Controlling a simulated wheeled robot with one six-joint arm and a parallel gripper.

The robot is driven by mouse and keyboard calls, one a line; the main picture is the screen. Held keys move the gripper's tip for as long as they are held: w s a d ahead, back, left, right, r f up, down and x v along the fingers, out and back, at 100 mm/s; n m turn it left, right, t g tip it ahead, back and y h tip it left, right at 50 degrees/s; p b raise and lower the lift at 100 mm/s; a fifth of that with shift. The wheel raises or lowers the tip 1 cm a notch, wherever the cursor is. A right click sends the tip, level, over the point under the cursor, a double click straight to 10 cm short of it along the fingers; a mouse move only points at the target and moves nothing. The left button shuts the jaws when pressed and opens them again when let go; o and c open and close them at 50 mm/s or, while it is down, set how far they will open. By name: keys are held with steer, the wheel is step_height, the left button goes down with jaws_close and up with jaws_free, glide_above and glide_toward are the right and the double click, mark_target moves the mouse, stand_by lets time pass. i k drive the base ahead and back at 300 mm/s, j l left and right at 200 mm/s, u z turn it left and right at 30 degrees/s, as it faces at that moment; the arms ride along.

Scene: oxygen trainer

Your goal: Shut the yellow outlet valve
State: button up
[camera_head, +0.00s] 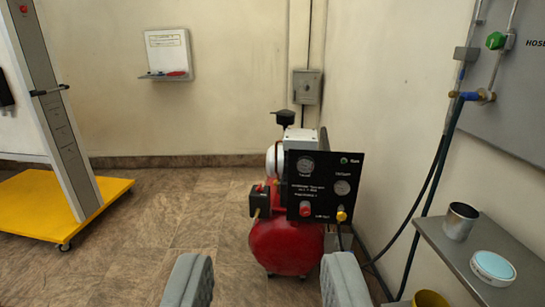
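A red compressor (285,248) stands on the floor in the middle of the view, with a black panel (322,190) on its front. A small yellow knob (341,215) sits at the panel's lower right; it looks like the yellow outlet valve, but its setting is too small to tell. A red knob (305,209) is to its left. My gripper (267,260) shows two grey fingers wide apart at the bottom edge. It is open and empty, nearer to me than the compressor and apart from it.
A grey shelf (455,262) with a metal cup (460,221) and a round tin (493,267) juts in at right. Hoses (437,165) hang from a wall board (510,110). A yellow-based stand (75,205) is at left. Floor (165,225) between is clear.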

mark_target(342, 216)
steer(key=i+j+z, duration=0.15)
steer(key=i, duration=0.35)
steer(key=i+j+z, duration=0.15)
steer(key=i, duration=0.35)
steer(key=j, duration=0.1)
